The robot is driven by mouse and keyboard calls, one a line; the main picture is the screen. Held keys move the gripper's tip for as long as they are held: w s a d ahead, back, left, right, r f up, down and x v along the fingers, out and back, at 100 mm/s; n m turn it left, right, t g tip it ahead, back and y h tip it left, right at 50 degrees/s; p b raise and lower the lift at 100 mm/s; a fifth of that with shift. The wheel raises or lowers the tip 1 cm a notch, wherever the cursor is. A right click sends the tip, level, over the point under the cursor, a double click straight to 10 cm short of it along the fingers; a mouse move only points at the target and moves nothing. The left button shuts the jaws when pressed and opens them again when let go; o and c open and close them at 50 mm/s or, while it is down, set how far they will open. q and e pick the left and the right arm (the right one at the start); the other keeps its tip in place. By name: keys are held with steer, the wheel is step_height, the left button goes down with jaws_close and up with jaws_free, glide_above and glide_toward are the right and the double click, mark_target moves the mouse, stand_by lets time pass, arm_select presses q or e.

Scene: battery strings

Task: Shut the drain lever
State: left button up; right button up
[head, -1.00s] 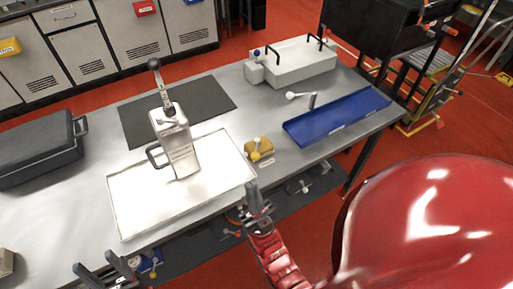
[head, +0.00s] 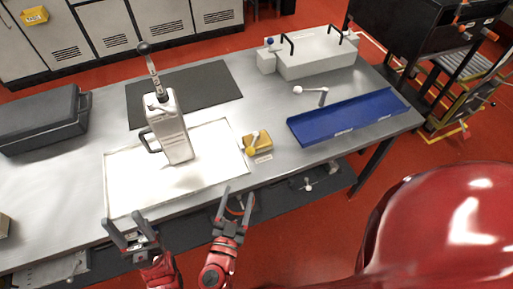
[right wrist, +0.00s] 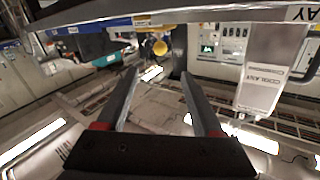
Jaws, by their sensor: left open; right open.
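A yellow round part (right wrist: 160,47) shows beyond the fingers in the right wrist view. A white canister (head: 172,130) with a black-knobbed pump handle stands on the tray; it also shows in the right wrist view (right wrist: 268,75). My right gripper (head: 237,198) is open and empty, in front of the table edge below the yellow block. My left gripper (head: 128,230) is open and empty by the tray's front edge.
A blue tray (head: 345,118) lies right of the yellow block, with a white-knobbed lever (head: 312,92) behind it. A grey box with black handles (head: 318,58) stands at the back. A dark case (head: 40,120) is at left. A lower shelf (head: 275,202) holds small parts.

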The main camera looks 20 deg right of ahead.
mark_target(249, 154)
steer(key=p+x, duration=0.1)
steer(key=x, duration=0.6)
steer(key=p+x, duration=0.1)
steer(key=x, duration=0.7)
steer(key=shift+w+d+r, duration=0.1)
steer(key=shift+w+r, duration=0.1)
steer(key=shift+w, duration=0.05)
steer(key=shift+w+d+f, duration=0.15)
steer(key=shift+w+d, duration=0.1)
steer(key=shift+w, duration=0.1)
jaws_close()
stand_by(0.3)
